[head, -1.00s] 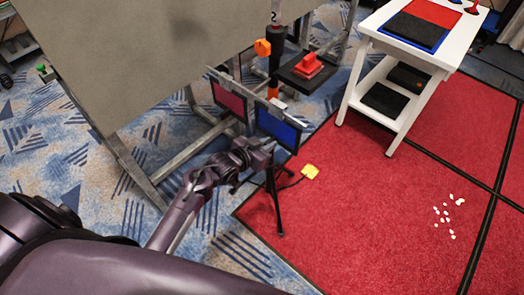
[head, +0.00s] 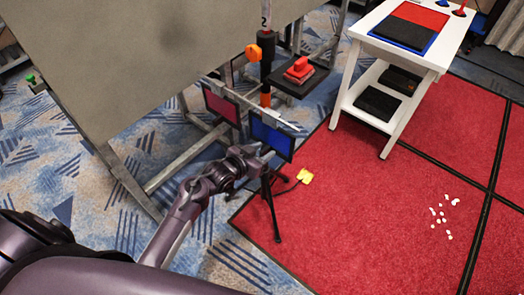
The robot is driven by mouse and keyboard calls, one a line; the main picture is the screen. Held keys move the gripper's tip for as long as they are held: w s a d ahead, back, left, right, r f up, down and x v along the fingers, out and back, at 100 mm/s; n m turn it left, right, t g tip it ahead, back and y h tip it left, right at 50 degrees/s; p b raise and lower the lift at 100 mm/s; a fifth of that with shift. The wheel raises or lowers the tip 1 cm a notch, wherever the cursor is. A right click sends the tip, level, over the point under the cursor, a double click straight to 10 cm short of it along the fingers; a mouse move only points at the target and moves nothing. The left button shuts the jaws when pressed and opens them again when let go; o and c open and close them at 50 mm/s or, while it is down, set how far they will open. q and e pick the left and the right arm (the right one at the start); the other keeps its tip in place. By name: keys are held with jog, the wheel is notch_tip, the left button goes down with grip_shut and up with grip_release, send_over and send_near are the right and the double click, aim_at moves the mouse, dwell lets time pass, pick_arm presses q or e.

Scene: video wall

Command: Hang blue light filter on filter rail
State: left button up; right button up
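The blue light filter (head: 272,138) is a dark-framed blue panel at the right end of the filter rail (head: 246,102), a thin pale bar on a black tripod stand. Its top edge is close to the rail; I cannot tell whether it hangs from it. A magenta filter (head: 221,106) is at the rail's left end. My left gripper (head: 264,155) is at the lower left of the blue filter, reaching in from the left. Its fingertips are small and dark, so I cannot tell if they grip the filter's edge. My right gripper is not in view.
A large grey panel (head: 130,60) on a metal frame stands behind on the left. A small black shelf with a red object (head: 299,70) is on the stand. A white table (head: 384,62) stands at the right. A yellow item (head: 305,175) lies on the red carpet (head: 350,220).

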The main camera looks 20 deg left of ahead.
pick_arm(q)
jog(key=v, duration=0.8)
jog(key=s+f+n+g+y, duration=0.15)
jog(key=s+f, duration=0.35)
jog(key=f, duration=0.5)
jog(key=s+f+g, duration=0.3)
jog(key=s+f, duration=0.1)
jog(key=f, duration=0.5)
jog(key=s+f+n+g+y, duration=0.15)
jog(key=s+f, duration=0.35)
jog(key=f, duration=0.5)
jog(key=s+f+g, duration=0.2)
jog(key=s+f, duration=0.2)
jog(key=s, duration=0.4)
jog(key=s+a+f+m+g+y, duration=0.1)
jog(key=s+f+g, duration=0.1)
jog(key=s+f, duration=0.3)
jog(key=s+f+g, duration=0.1)
jog(key=s+f, duration=0.3)
jog(key=s, duration=0.8)
jog(key=shift+s+a+f+g+y, duration=0.15)
jog(key=shift+a+f+g+y, duration=0.15)
jog(key=shift+a+f+g, duration=0.1)
